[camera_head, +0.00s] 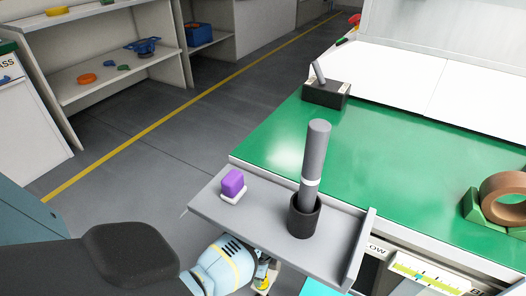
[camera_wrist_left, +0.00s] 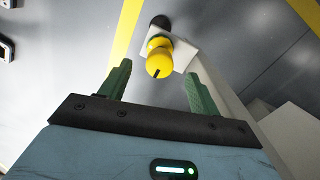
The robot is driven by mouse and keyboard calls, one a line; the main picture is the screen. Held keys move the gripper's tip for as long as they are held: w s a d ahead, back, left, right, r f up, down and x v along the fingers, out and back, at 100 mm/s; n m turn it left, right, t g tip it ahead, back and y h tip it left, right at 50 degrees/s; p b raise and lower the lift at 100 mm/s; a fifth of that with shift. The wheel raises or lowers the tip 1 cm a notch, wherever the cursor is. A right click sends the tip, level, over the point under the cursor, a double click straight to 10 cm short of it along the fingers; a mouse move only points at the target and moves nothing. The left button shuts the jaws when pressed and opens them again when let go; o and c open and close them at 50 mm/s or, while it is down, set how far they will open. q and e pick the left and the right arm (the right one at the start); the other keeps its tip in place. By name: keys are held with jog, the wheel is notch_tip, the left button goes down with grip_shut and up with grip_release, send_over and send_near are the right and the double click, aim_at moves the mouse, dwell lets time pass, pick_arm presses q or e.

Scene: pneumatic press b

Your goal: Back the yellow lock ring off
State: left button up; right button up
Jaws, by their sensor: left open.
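In the left wrist view a yellow round knob-like part (camera_wrist_left: 159,63) with a dark slot stands out from a white block (camera_wrist_left: 182,53). A yellow collar sits behind its front end; I cannot tell clearly which portion is the lock ring. My left gripper (camera_wrist_left: 158,70) has its two green fingers spread wide, one on each side of the yellow part, with gaps showing and no contact visible. In the head view my left wrist reaches under the grey shelf, and a small yellow patch (camera_head: 263,284) shows beside it. My right gripper is not in view.
A grey shelf (camera_head: 265,222) with a raised right edge overhangs my left wrist. A green worktop (camera_head: 400,170) lies behind. A scale plate (camera_head: 430,275) is at lower right.

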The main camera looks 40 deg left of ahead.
pick_arm(q)
notch_tip(320, 180, down, 8)
jog(key=b, duration=0.4)
jog(key=shift+r, duration=0.15)
jog(key=shift+c, duration=0.2)
jog(key=c, duration=0.9)
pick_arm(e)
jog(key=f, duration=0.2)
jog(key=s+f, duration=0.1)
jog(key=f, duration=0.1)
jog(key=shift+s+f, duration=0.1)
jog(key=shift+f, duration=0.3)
